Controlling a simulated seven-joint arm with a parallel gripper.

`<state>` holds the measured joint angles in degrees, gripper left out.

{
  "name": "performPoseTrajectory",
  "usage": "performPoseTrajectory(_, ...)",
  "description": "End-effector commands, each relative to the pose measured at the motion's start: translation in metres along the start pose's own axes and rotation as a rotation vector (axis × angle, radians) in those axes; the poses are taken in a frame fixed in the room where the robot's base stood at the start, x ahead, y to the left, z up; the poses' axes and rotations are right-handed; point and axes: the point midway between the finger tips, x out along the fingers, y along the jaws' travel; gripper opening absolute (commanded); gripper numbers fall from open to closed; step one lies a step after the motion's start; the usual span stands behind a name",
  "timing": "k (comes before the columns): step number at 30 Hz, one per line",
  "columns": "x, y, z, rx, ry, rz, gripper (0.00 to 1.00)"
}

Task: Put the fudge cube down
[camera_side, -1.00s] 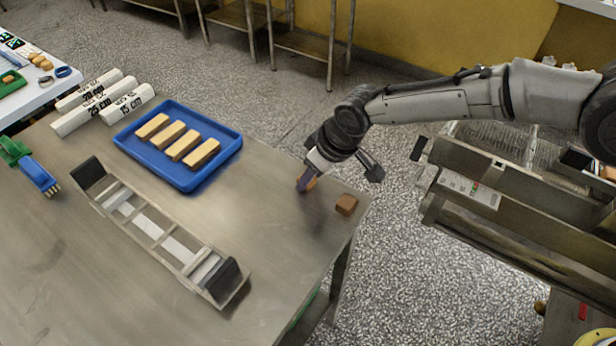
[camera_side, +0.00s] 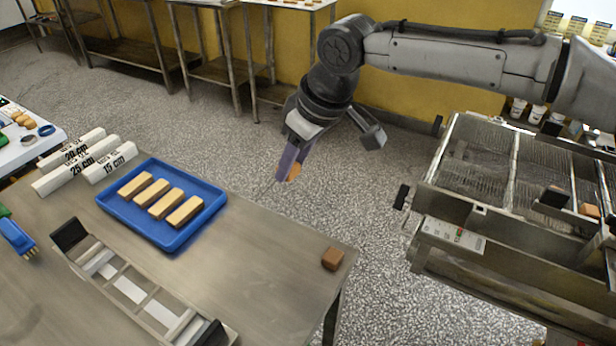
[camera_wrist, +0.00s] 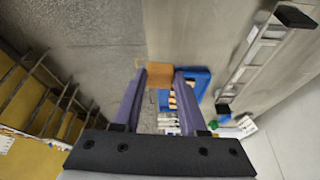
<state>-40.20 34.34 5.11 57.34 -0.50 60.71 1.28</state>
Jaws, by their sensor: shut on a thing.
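My gripper (camera_side: 289,170) is shut on an orange-brown cube (camera_side: 294,173), held raised near the far right edge of the steel table (camera_side: 255,255). In the wrist view the cube (camera_wrist: 160,76) sits between the tips of the two purple fingers (camera_wrist: 157,78). A second, darker brown cube (camera_side: 332,258) lies on the table near its right corner, apart from my gripper. The frames do not settle which of the two cubes is the fudge cube.
A blue tray (camera_side: 205,222) with several tan bars stands left on the table. A wire-mesh machine (camera_side: 455,232) stands right. The table between tray and dark cube is clear.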

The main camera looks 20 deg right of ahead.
Motion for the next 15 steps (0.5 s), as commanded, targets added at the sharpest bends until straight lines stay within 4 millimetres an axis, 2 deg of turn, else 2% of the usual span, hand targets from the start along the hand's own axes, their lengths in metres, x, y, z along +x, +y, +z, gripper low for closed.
performPoseTrajectory(9,-0.0078,0.0005,-0.0031,-0.02,0.0,-0.008,0.1)
performPoseTrajectory(15,-0.0055,-0.0013,0.0025,-0.179,-0.002,-0.076,0.1)
